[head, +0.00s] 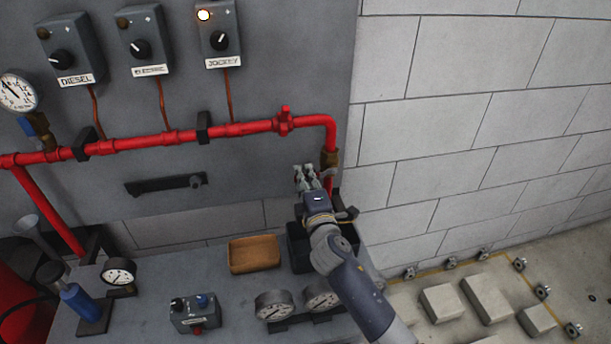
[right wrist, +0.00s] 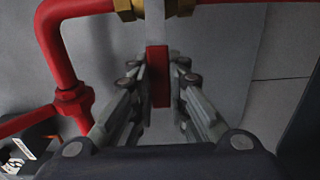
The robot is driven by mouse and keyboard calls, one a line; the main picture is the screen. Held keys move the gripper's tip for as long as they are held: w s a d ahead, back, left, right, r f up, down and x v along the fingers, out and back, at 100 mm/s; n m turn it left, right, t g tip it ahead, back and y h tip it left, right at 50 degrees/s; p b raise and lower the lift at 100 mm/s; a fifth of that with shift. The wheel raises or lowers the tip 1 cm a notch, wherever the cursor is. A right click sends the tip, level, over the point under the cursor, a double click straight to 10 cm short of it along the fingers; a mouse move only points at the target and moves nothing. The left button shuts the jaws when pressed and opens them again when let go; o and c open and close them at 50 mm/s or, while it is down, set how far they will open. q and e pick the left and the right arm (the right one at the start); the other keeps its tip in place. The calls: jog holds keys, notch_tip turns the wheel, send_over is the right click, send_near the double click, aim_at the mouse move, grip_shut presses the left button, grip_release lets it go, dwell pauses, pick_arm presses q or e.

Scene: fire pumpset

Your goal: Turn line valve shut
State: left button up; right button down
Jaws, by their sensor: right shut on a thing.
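The line valve has a brass body (head: 330,158) on the red pipe below its right-hand bend. In the right wrist view the brass body (right wrist: 155,8) is at the top edge, partly cut off. Its lever has a grey stem and a red grip (right wrist: 158,75), and in that picture runs down from the pipe, roughly across it. My right gripper (head: 309,176) is beside the pipe, just below left of the brass body. Its two fingers (right wrist: 158,85) are closed around the red grip. In the head view the lever is mostly hidden by the gripper. My left gripper is not in view.
Three control boxes (head: 139,40) hang on the grey panel above the red pipe (head: 165,139). A brown tray (head: 254,254), gauges (head: 275,305) and a small switch box (head: 195,313) are on the grey surface below. A block wall (head: 480,120) stands close on the right.

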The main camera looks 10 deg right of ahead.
jog(key=shift+f, duration=0.1)
dwell(0.4)
jog(key=c, duration=1.5)
grip_release()
jog(key=shift+c, duration=0.2)
jog(key=s, duration=1.2)
jog(key=shift+d, duration=0.2)
jog(key=shift+f, duration=0.1)
